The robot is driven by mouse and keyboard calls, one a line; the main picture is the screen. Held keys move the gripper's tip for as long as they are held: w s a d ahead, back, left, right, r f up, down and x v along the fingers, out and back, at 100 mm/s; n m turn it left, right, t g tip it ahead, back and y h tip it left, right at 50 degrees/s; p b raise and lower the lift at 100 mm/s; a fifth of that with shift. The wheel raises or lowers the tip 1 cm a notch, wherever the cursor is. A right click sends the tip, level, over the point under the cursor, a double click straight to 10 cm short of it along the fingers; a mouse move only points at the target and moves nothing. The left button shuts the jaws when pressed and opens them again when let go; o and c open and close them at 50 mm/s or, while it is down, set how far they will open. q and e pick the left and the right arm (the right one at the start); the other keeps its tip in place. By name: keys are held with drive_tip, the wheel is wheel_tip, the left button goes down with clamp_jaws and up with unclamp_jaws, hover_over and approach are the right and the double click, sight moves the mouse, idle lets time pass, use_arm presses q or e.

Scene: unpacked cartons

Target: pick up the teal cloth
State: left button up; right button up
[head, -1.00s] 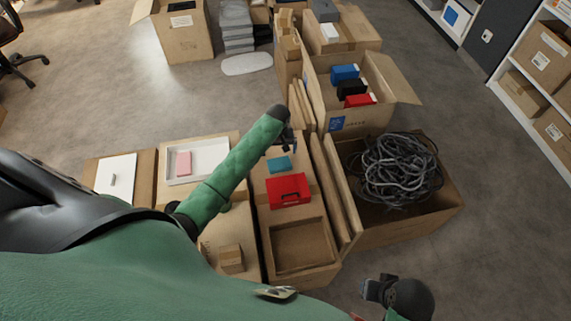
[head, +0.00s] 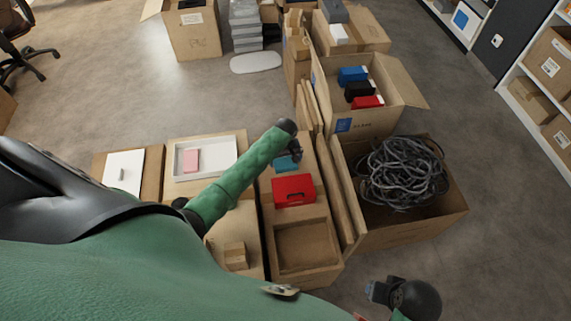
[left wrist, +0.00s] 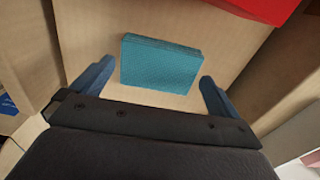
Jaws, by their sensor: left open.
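The teal cloth (head: 285,163) lies as a flat folded rectangle on a cardboard box top, just behind the red box. My left gripper (head: 296,152) is over the cloth's far right part and hides some of it in the head view. In the left wrist view my left gripper (left wrist: 157,72) is open, with one blue finger on each side of the teal cloth (left wrist: 160,65). The fingers appear apart from the cloth, and nothing is held. My right gripper (head: 375,292) is low at the front right, away from the cloth; its jaws are too small to read.
A red box (head: 293,190) stands close to the cloth. In front is an empty open carton (head: 304,246). A carton of tangled cables (head: 452,208) is on the right. A white tray (head: 230,151) with a pink item lies left, under my arm's side.

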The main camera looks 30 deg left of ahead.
use_arm(q)
drive_tip(key=shift+f, duration=0.65)
drive_tip(key=c, duration=0.7)
